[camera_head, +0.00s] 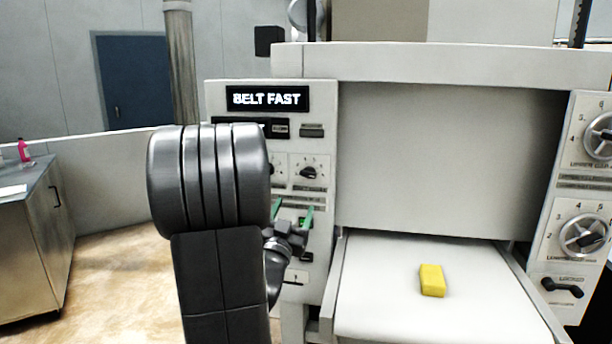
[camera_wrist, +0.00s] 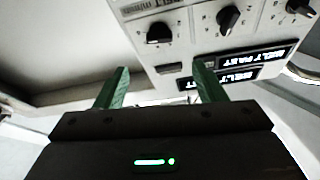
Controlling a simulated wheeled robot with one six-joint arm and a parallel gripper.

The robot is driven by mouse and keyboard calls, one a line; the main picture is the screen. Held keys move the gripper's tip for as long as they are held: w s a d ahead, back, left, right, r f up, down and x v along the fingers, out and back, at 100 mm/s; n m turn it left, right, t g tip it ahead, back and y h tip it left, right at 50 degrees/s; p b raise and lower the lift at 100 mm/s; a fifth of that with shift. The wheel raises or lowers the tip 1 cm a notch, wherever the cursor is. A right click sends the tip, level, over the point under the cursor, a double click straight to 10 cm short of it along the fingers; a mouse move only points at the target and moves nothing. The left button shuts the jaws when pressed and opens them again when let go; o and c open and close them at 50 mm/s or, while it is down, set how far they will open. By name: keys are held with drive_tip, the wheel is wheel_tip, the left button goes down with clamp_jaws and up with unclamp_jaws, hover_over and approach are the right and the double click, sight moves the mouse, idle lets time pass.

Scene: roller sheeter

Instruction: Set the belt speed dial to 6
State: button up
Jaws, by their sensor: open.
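The panel (camera_head: 322,130) has a lit display (camera_head: 267,98) reading "BELT FAST". Below it a dark dial (camera_head: 309,172) shows with a scale around it, and another (camera_head: 276,170) is partly hidden by my arm. The wrist view shows the panel upside down, with a near dial (camera_wrist: 158,33), a middle dial (camera_wrist: 228,18) and a far dial (camera_wrist: 300,7). I cannot read which is the belt speed dial or its setting. My gripper (camera_head: 293,212) is open and empty in front of the panel, below the dials; its green fingers (camera_wrist: 160,85) are apart and touch no dial.
A yellow block (camera_head: 432,280) lies on the white bed (camera_head: 385,300) right of the panel. A right-hand panel carries two handwheels (camera_head: 585,236) and a black lever (camera_head: 562,288). A cabinet (camera_head: 35,225) with a pink bottle (camera_head: 24,150) stands at left. The floor between is clear.

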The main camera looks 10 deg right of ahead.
sight(307, 177)
drive_tip(key=p+x, duration=0.4)
drive_tip(key=x, duration=0.9)
drive_tip(key=shift+s+p, duration=0.1)
drive_tip(key=shift+p, duration=0.2)
drive_tip(key=c, duration=1)
